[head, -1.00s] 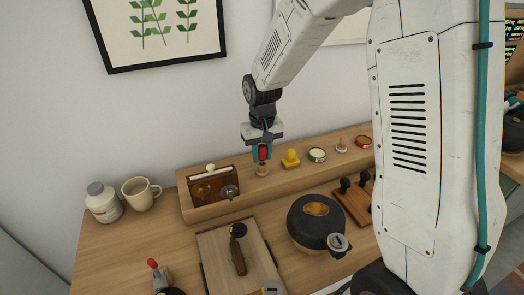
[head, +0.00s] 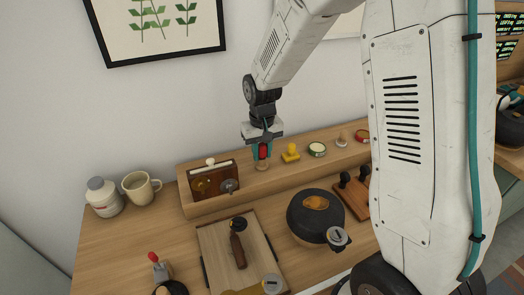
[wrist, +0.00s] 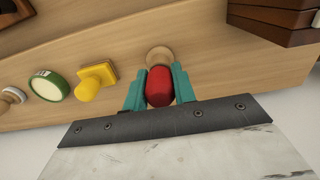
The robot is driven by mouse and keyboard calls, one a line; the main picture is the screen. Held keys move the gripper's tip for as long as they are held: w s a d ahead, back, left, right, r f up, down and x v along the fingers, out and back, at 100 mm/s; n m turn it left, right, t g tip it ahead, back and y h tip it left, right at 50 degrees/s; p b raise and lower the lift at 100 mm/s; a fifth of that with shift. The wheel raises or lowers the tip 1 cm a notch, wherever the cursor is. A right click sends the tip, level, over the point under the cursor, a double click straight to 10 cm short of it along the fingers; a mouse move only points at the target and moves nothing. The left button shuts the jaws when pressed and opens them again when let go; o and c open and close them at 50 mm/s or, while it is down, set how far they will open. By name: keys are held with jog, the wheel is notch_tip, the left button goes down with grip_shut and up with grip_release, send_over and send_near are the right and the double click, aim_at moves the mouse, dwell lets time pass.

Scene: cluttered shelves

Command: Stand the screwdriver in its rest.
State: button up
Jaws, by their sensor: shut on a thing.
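The screwdriver shows as a red handle (wrist: 159,87) between the teal fingers of my gripper (wrist: 158,80). In the head view the red handle (head: 262,152) is also between the fingers of my gripper (head: 262,149). My gripper points down and is shut on the handle. A small round wooden rest (wrist: 159,56) is right below the handle, and it also shows in the head view (head: 262,166). The shaft and tip are hidden, so I cannot tell how deep they sit in the rest.
On the raised wooden ledge (head: 215,206), a yellow stamp (head: 290,153), a green-rimmed tin (head: 317,149) and other small items stand right of the rest. A brown box (head: 213,182) is to the left. Below are a cutting board (head: 222,250) and a dark round pot (head: 306,218).

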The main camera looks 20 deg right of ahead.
dwell(0.4)
jog(key=o, duration=1)
notch_tip(320, 180, up, 8)
jog(key=shift+f, duration=0.15)
jog(key=shift+t, duration=0.7)
jog(key=s+d+r, duration=0.1)
jog(key=s+r, duration=0.3)
jog(key=s, duration=0.6)
jog(key=s+d+r, duration=0.1)
jog(key=s+r, duration=0.3)
jog(key=s, duration=0.6)
jog(key=s+d+r, duration=0.1)
jog(key=s+r, duration=0.3)
jog(key=s, duration=0.6)
jog(key=shift+r, duration=0.35)
